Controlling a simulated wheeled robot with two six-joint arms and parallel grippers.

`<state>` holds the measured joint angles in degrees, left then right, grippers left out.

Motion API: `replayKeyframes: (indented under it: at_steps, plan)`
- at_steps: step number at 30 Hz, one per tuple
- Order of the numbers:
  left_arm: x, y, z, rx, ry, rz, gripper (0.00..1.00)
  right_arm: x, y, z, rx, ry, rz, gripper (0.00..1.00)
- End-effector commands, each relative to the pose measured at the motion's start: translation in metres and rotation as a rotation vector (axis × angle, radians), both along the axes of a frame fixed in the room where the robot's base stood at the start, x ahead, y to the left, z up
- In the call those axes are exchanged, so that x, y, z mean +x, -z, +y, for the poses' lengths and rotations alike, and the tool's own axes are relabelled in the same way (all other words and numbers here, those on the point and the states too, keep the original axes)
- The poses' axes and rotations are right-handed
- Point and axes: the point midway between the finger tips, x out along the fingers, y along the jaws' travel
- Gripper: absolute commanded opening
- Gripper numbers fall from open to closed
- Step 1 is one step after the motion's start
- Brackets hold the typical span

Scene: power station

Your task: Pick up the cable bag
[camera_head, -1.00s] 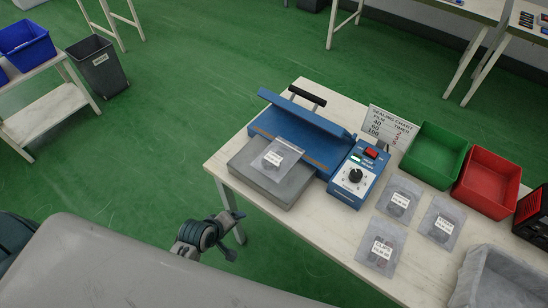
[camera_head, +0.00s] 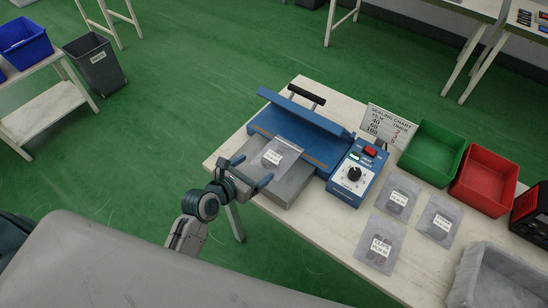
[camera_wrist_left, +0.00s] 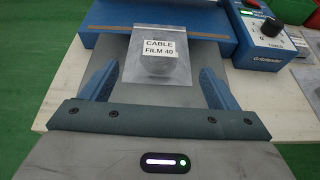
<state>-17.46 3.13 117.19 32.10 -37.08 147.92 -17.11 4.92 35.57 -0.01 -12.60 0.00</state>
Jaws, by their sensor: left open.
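The cable bag (camera_head: 272,157) is a small clear bag with a white label. It lies flat on the grey plate in front of the blue heat sealer (camera_head: 302,133). In the left wrist view the bag (camera_wrist_left: 157,67) reads "CABLE FILM 40", with a dark round coil partly hidden under the label. My left gripper (camera_head: 246,174) is open at the near edge of the grey plate. In the left wrist view its two blue fingers (camera_wrist_left: 157,86) stand on either side of the bag's near end, apart from it. My right gripper is not in view.
The sealer's control box (camera_head: 354,176) stands right of the plate. Several other labelled bags, such as this one (camera_head: 381,243), lie on the white table. A green bin (camera_head: 433,153), a red bin (camera_head: 484,181) and a sealing chart (camera_head: 388,127) stand behind. Green floor is open at left.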

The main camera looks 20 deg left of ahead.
Motion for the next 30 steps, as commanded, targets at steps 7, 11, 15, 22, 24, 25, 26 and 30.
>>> replayKeyframes:
  at_steps: [7, 11, 15, 22, 24, 25, 26, 30]
  plan:
    - [0.033, 0.012, -0.012, -0.018, -0.007, 0.002, 0.82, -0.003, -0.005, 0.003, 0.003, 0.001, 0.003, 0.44]
    - [0.045, 0.018, -0.016, -0.017, -0.007, 0.002, 0.82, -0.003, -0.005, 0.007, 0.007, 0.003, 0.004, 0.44]
    - [0.052, 0.022, -0.019, -0.015, -0.006, 0.001, 0.82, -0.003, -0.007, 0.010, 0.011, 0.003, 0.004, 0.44]
    - [0.076, 0.039, -0.027, -0.015, -0.005, 0.002, 0.82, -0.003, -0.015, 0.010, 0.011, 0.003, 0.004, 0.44]
    - [0.084, 0.042, -0.029, -0.016, -0.006, 0.002, 0.82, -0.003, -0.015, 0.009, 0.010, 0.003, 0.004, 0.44]
    - [0.086, 0.043, -0.030, -0.015, -0.007, 0.002, 0.82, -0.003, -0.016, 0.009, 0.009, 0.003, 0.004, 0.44]
    - [0.087, 0.044, -0.031, -0.015, -0.007, 0.002, 0.82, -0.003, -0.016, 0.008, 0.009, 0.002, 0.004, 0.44]
    - [0.090, 0.046, -0.032, -0.014, -0.007, 0.002, 0.82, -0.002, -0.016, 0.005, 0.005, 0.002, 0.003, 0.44]
